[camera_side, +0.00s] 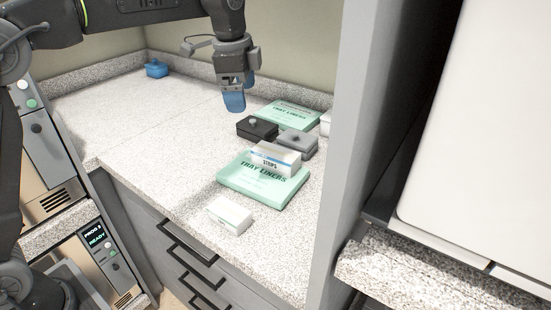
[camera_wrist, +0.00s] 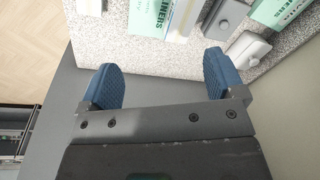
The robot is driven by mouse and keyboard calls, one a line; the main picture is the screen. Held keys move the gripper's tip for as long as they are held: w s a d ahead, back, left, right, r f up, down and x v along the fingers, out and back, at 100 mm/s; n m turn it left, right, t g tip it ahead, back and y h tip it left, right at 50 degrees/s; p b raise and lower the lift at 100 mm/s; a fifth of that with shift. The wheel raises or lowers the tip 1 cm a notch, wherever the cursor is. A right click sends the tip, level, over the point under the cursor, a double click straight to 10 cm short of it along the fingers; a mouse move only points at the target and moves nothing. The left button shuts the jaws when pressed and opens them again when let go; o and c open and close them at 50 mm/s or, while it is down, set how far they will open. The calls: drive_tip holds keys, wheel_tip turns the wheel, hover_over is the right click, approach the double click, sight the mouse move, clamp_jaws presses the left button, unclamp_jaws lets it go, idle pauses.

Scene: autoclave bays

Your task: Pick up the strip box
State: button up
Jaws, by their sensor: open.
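The strip box (camera_side: 276,158), white with a blue stripe and "STRIPS" lettering, lies on a green tray liners pack (camera_side: 255,188) on the counter. In the wrist view the strip box (camera_wrist: 184,18) is at the top edge, partly cut off, beside the lettering of the tray liners pack (camera_wrist: 148,18). My gripper (camera_side: 234,101) has blue fingers and hangs above the counter, behind and left of the strip box, apart from it. In the wrist view my gripper (camera_wrist: 163,78) has its fingers wide apart with nothing between them.
A black lidded box (camera_side: 257,128) and a grey one (camera_side: 296,144) stand just behind the strip box. A second green pack (camera_side: 287,114) lies behind them. A plain white box (camera_side: 230,215) is at the front edge. A blue container (camera_side: 157,69) sits far left. The counter's left side is clear.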

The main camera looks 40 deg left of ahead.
sight(276, 151)
drive_tip(key=w+f+m, duration=0.1)
drive_tip(key=w+f, duration=0.1)
drive_tip(key=f, duration=0.3)
drive_tip(key=w+d+f+m+g, duration=0.1)
drive_tip(key=w+f+m, duration=0.1)
drive_tip(key=f, duration=0.3)
drive_tip(key=w+d+f+m, duration=0.1)
drive_tip(key=w+f, duration=0.3)
drive_tip(key=f, duration=0.2)
drive_tip(key=shift+w+d+m+g, duration=0.1)
drive_tip(key=shift+m+g, duration=0.2)
drive_tip(key=shift+m, duration=0.1)
drive_tip(key=shift+w+f, duration=0.15)
drive_tip(key=shift+f, duration=1.15)
drive_tip(key=shift+w+f, duration=0.15)
drive_tip(key=shift+f, duration=1.1)
drive_tip(key=shift+c, duration=0.4)
drive_tip(key=c, duration=0.9)
